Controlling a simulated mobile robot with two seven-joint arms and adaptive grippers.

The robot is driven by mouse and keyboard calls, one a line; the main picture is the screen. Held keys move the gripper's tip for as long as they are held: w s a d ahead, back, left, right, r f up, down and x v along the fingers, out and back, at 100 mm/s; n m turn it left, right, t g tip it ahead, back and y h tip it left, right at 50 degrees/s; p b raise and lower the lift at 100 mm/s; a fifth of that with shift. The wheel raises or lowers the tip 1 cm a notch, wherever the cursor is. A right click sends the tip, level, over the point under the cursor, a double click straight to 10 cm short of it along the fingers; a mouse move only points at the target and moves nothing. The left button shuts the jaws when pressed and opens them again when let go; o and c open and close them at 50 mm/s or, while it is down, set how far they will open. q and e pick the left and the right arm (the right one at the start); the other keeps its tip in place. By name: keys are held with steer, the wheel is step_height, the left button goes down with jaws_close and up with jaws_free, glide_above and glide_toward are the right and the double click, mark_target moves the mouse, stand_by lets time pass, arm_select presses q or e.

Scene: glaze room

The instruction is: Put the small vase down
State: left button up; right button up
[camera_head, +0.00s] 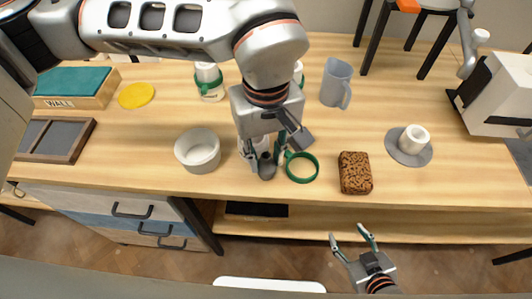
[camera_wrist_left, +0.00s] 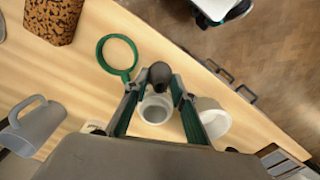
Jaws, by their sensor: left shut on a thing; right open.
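The small vase, a dark grey rounded piece (camera_head: 267,168), is between the fingertips of my left gripper (camera_head: 264,158), near the front edge of the table (camera_head: 430,185). The left wrist view shows its dark round form (camera_wrist_left: 160,74) between the fingertips (camera_wrist_left: 157,86). My left gripper is shut on it. Its lower end is close to the tabletop, but I cannot tell whether it touches. A pale cup (camera_wrist_left: 155,110) appears beyond the fingers in the wrist view. My right gripper (camera_head: 348,236) is open and empty, off the table's front edge.
A white bowl (camera_head: 198,160) stands left of the vase. A green ring with a handle (camera_head: 315,172) lies close on its right, then a brown speckled block (camera_head: 355,174). A grey pitcher (camera_head: 337,82) stands behind. A cup on a saucer (camera_head: 423,159) is further right.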

arm_select(q)
steer(key=shift+f, duration=0.15)
steer(key=o, duration=1)
steer(key=shift+c, duration=0.2)
